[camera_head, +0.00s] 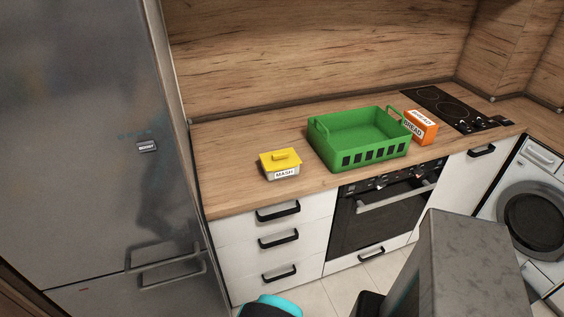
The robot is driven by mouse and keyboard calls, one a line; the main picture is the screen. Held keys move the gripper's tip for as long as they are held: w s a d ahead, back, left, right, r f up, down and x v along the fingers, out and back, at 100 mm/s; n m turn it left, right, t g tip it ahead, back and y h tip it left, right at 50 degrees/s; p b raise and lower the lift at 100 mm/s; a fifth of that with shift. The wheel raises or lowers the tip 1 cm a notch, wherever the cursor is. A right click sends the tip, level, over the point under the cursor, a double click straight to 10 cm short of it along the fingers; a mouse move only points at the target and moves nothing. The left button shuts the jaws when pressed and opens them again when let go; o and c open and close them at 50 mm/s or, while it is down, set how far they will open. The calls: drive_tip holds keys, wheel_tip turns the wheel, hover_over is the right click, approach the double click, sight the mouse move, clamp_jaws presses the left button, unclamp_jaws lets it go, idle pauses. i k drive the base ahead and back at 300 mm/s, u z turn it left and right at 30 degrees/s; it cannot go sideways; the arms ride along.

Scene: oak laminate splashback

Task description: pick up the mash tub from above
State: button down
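The mash tub (280,164) is a small pale box with a yellow lid and a raised yellow handle on top. A white label reading "MASH" is on its front. It sits upright on the wooden worktop (235,160), left of the green crate and near the front edge above the drawers. Nothing covers its top. My gripper's fingers cannot be made out in the camera_head view. Parts that look like my own body show at the bottom edge, well below and in front of the tub.
A green crate (345,158) with handles stands right of the tub, with a small gap between. An orange "BREAD" box (421,126) is right of the crate, before a black hob (440,104). A tall grey fridge (100,130) stands at left. Worktop left of the tub is clear.

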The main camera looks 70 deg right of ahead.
sight(293, 172)
drive_tip(key=u, duration=0.8)
drive_tip(key=k, duration=0.15)
drive_tip(key=z, duration=3.1)
